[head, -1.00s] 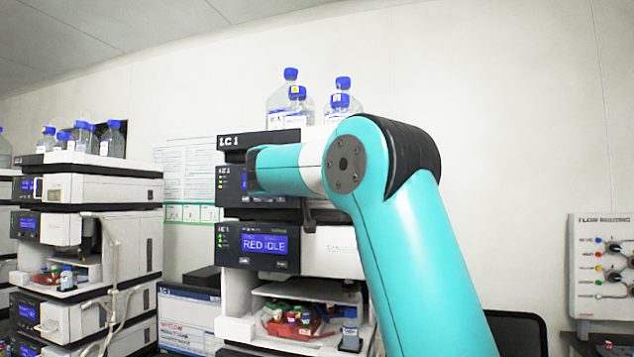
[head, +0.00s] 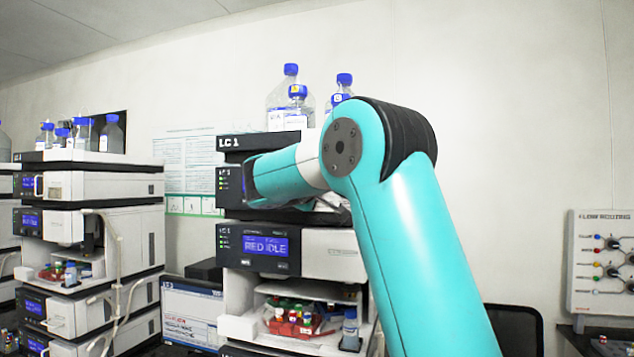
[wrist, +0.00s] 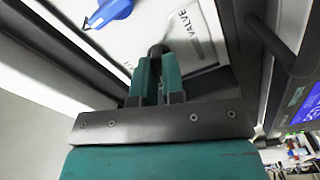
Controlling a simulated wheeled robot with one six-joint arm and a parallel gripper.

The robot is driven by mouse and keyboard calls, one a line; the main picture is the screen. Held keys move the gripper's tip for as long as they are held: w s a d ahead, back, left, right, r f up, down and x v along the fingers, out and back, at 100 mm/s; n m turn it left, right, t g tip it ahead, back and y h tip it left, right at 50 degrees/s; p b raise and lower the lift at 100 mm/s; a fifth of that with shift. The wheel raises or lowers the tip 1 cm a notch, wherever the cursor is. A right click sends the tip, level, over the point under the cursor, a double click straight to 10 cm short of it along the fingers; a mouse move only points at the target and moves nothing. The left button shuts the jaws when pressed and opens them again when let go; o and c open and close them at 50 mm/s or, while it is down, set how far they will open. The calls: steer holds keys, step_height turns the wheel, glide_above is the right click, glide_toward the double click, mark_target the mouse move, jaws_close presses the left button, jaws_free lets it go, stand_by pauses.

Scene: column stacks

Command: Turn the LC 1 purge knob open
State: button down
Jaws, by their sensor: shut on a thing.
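The LC 1 stack (head: 230,143) stands in the middle of the head view, with my arm in front of its upper modules. In the wrist view, my gripper (wrist: 158,68) has its two teal fingers close together on a dark round knob (wrist: 157,49). The knob sits on a pale panel beside printed lettering that reads VALVE. Most of the knob is hidden by the fingers, so I cannot read its turn. In the head view, the gripper and knob are hidden behind my arm.
A blue pointed handle (wrist: 108,13) is on the panel near the gripper. Solvent bottles (head: 283,97) stand on top of the stack. A second instrument stack (head: 105,188) is at left, and a flow routing panel (head: 600,262) is on the right wall.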

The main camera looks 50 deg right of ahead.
steer(key=shift+n+p, duration=0.5)
steer(key=shift+n, duration=0.5)
steer(key=c, duration=1.2)
jaws_free()
steer(key=shift+a, duration=0.1)
steer(key=shift+b+v, duration=5.65)
steer(key=shift+v, duration=3)
